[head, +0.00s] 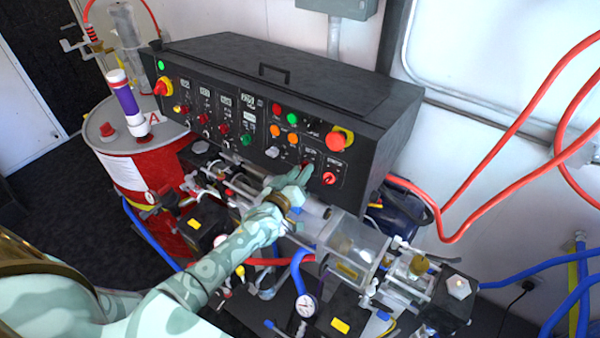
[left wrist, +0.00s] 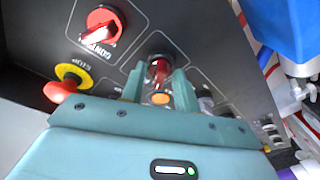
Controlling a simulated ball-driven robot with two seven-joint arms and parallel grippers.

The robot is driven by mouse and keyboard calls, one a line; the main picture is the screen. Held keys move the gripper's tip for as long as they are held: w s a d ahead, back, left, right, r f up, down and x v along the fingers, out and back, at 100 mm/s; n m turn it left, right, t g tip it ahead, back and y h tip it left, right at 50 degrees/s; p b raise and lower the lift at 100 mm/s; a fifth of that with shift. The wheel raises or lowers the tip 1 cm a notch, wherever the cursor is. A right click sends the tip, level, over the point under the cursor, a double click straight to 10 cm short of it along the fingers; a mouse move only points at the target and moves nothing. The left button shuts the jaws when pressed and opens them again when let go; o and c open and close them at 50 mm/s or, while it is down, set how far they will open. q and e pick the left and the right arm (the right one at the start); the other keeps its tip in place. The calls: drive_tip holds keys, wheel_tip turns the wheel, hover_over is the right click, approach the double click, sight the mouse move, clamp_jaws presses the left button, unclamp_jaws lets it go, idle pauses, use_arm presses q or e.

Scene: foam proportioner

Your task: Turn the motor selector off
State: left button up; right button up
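The control panel (head: 255,115) is the front of a black box. Near its lower right are red selector knobs; their labels are too small to read in the head view. One red knob (left wrist: 159,72) lies between the fingers of my left gripper (left wrist: 159,80); I cannot read its label, so cannot confirm that it is the motor selector. The fingers stand on either side of it, apparently apart from it. In the head view my left gripper (head: 301,174) is at the panel and largely hides this knob. My right gripper is not in view.
Another red selector knob (head: 328,178) is just right of the gripper. A red emergency stop (head: 336,141) on a yellow base is above; it also shows in the left wrist view (left wrist: 60,92). Clear cylinders (head: 352,245), hoses and a gauge (head: 305,305) crowd the space below.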

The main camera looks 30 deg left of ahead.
use_arm(q)
drive_tip(key=s, duration=1.6)
drive_tip(key=shift+s+a, duration=0.2)
drive_tip(key=shift+a, duration=0.1)
